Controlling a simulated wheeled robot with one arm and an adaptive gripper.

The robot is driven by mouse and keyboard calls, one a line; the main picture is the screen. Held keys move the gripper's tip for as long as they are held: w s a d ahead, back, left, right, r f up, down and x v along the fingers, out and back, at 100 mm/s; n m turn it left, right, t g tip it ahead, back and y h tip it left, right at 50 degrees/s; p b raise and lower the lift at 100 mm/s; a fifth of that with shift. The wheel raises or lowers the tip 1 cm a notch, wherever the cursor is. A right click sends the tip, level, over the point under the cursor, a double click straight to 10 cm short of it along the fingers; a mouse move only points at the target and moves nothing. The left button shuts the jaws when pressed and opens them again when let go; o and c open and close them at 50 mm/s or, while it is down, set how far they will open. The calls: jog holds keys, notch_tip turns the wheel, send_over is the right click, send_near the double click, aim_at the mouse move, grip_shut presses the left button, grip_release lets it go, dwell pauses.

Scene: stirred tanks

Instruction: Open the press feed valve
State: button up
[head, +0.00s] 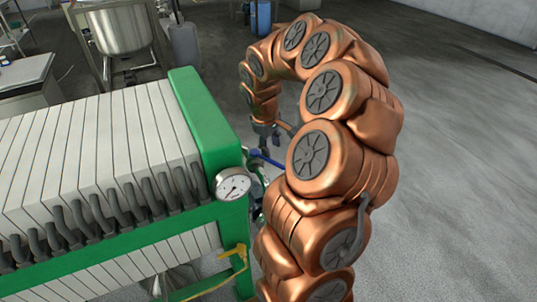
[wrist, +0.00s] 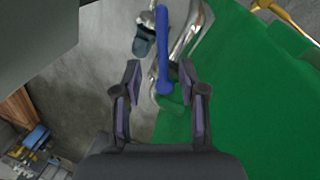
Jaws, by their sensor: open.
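A valve with a blue lever handle (wrist: 163,45) sits on metal pipework beside the green end of the filter press. The lever also shows in the head view (head: 267,159), partly hidden by my arm. I cannot read a label on it. In the wrist view my gripper (wrist: 160,78) is open, with one finger on each side of the lever's near end. I cannot tell whether either finger touches it. In the head view my gripper (head: 266,136) is small, just above the lever, pointing down.
The green press frame (head: 205,120) stands close on the left, with white plates (head: 95,140) and a pressure gauge (head: 232,184). A yellow handle (head: 238,254) juts out low at its corner. A steel tank (head: 120,32) stands behind. The grey floor on the right is clear.

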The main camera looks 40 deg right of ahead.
aim_at(272, 160)
jog(key=shift+w+d+f+p, duration=0.1)
jog(key=shift+f+p, duration=0.05)
jog(key=shift+f, duration=0.8)
jog(key=shift+w+d+f+p, duration=0.1)
jog(key=shift+d+f+p, duration=0.1)
jog(key=shift+f, duration=0.8)
jog(key=shift+d+f+p, duration=0.1)
jog(key=shift+f+p, duration=0.05)
jog(key=shift+f, duration=0.8)
grip_shut()
